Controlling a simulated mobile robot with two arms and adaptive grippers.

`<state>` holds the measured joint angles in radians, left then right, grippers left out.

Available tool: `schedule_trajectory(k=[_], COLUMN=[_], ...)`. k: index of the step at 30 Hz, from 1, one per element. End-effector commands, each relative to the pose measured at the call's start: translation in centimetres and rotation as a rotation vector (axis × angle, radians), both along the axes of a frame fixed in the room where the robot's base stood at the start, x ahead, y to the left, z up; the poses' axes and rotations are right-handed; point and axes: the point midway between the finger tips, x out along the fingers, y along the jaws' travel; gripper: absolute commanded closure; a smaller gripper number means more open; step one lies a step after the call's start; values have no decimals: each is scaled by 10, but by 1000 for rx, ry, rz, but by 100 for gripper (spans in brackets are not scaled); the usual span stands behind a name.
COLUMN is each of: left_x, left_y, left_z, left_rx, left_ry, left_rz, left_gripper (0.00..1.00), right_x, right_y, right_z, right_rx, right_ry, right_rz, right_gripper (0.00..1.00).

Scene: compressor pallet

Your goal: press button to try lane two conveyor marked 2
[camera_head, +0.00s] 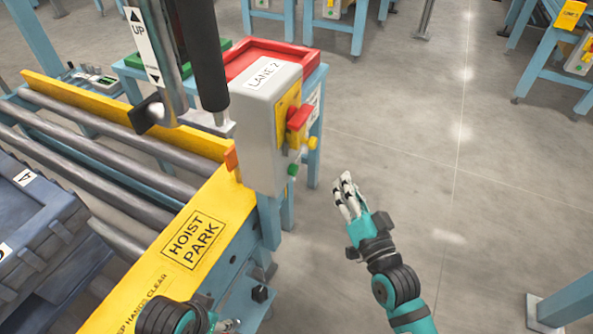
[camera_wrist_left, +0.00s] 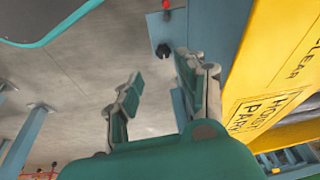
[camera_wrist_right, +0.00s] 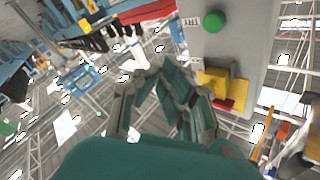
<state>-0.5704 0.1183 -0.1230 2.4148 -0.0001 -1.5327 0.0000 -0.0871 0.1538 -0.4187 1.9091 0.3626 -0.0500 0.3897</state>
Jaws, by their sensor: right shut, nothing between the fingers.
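A grey control box (camera_head: 265,130) with a "LANE 2" label stands at the end of the roller conveyor. Its right face carries a large red button (camera_head: 298,118) on a yellow plate, a small yellow button (camera_head: 312,143) and a green button (camera_head: 292,170) lower down. The green button also shows in the right wrist view (camera_wrist_right: 212,21). My right gripper (camera_head: 345,186) is shut and empty, to the right of the box and apart from it. My left gripper (camera_wrist_left: 165,82) has its fingers apart and is empty, beside the yellow rail; in the head view it is mostly cut off.
The yellow rail (camera_head: 212,215) marked "HOIST PARK" edges the rollers. A hoist handle (camera_head: 205,60) hangs just left of the box. A dark crate (camera_head: 45,215) sits on the rollers. The floor right of the box is open.

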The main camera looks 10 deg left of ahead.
Motion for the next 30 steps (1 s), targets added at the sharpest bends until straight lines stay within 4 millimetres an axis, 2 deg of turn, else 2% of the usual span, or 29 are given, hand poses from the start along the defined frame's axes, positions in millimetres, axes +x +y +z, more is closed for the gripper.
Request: schedule_trajectory(k=[3,9,15,30], left_x=[-3,-5,-5,-5], left_y=[1,1,1,1], left_z=[8,8,12,12], left_rx=[0,0,0,0], left_ry=[-7,-9,-8,-9], left_rz=[0,1,1,1], left_gripper=[60,60,60,60], right_x=[5,14,20,22], right_y=[18,45,61,68], right_z=[-1,-1,0,0], right_rx=[4,3,0,0], right_ry=[1,2,0,1], right_rz=[1,1,0,1], right_gripper=[100,100,100,100])
